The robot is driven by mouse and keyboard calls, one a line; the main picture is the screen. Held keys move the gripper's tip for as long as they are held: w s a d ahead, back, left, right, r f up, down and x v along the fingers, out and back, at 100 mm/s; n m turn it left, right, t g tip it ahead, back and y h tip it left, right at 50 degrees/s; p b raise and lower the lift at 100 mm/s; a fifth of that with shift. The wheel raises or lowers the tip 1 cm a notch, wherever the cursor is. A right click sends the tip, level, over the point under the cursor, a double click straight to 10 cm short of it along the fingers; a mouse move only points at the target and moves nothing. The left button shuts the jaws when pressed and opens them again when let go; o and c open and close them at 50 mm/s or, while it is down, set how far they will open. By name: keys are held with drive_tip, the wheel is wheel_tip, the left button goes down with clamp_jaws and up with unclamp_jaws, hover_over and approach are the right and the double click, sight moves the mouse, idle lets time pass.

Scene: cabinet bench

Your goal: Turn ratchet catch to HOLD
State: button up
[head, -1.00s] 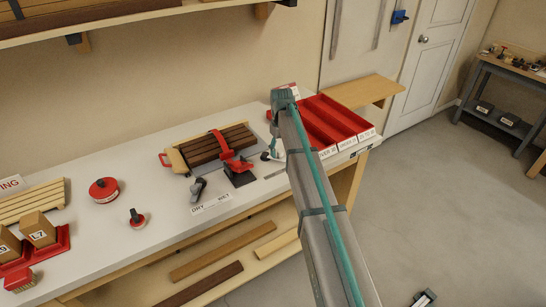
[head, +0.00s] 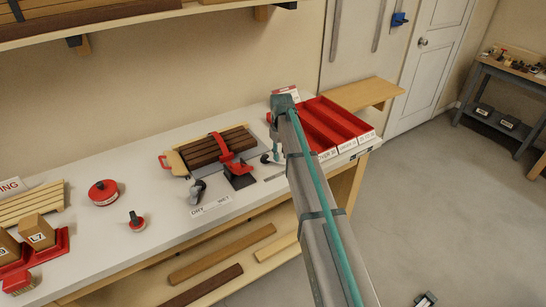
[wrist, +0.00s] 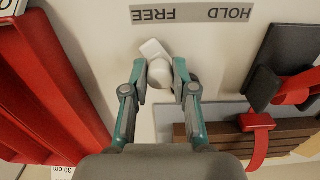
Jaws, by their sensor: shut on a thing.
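The ratchet catch (wrist: 159,68) is a pale, white-looking knob with a blocky end, in the upper middle of the wrist view. Its blocky end points up and slightly left, toward the word FREE. The grey label strip (wrist: 192,14) behind it reads HOLD and FREE upside down, with FREE above the catch and HOLD to the right. My gripper (wrist: 160,88) has its two teal fingers on either side of the catch and is shut on it. In the head view my gripper (head: 276,150) is mostly hidden behind my arm, and the catch cannot be made out.
A red compartment tray (head: 335,122) stands right of my gripper, and close on the left in the wrist view. Brown slats (head: 212,147) with a red clamp (head: 224,150) and dark block (head: 240,175) lie left of it. The bench front (head: 165,225) is partly clear.

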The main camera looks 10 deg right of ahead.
drive_tip(key=shift+s+a, duration=0.45)
drive_tip(key=shift+s, duration=0.1)
drive_tip(key=shift+a, duration=0.1)
drive_tip(key=shift+s+a, duration=0.15)
drive_tip(key=shift+s, duration=0.05)
drive_tip(key=shift+s+a+p, duration=0.3)
drive_tip(key=shift+s+a, duration=0.05)
drive_tip(key=shift+a, duration=0.3)
drive_tip(key=shift+s+a, duration=0.3)
drive_tip(key=shift+a, duration=0.5)
